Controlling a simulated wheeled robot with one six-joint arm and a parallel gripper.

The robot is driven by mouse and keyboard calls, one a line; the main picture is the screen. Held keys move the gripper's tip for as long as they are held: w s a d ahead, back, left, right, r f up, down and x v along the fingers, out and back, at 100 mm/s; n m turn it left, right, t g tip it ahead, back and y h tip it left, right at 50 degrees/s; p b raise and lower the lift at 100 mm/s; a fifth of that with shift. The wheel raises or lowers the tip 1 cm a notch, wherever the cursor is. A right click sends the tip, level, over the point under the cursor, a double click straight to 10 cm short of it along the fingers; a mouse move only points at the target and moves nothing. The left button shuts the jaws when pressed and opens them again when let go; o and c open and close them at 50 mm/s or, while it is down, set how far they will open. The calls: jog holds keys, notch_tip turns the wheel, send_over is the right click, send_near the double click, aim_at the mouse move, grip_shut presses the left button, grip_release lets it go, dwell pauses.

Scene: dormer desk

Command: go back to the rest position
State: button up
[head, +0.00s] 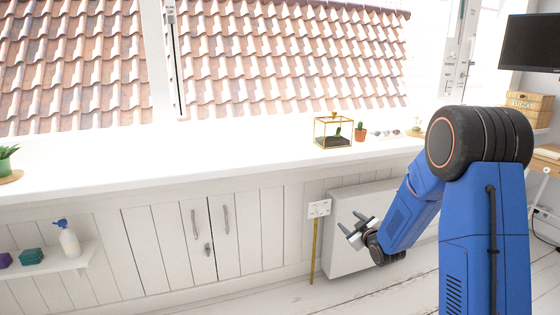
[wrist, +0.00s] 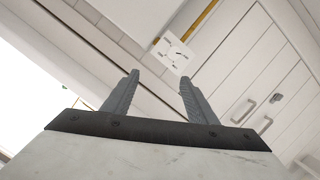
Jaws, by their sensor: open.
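My gripper (head: 357,230) hangs at the end of my blue arm, in front of the white panel below the window sill in the head view. Its two fingers are apart and nothing is between them. The wrist view also shows the open gripper (wrist: 158,92), with both grey fingers and an empty gap. Past the fingertips there is a white sign card (wrist: 174,54) on a yellow stick. The card also shows in the head view (head: 319,208), left of my gripper and apart from it as far as I can tell.
The white sill (head: 220,165) carries a glass terrarium (head: 334,131), a small potted cactus (head: 361,131) and a plant at far left (head: 8,162). A low shelf (head: 45,268) holds a spray bottle (head: 69,240). Cabinet doors (head: 205,240) are shut. A monitor (head: 530,42) is at right.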

jog(key=s+d+r+m+g+h, duration=0.1)
jog(key=s+r+m+g+h, duration=0.15)
jog(key=s+r, duration=0.55)
jog(key=s+d+r+m+g+h, duration=0.1)
jog(key=s+d+r+m+g, duration=0.3)
jog(key=s, duration=0.9)
jog(key=s+a+m+g, duration=0.1)
jog(key=s+a+g, duration=0.1)
jog(key=s, duration=1.4)
jog(key=s+a+r+m+g, duration=0.1)
jog(key=s+a+g, duration=0.1)
jog(key=s, duration=1.4)
jog(key=shift+s+a+r, duration=0.3)
jog(key=shift+s+a, duration=0.1)
jog(key=shift+a, duration=0.1)
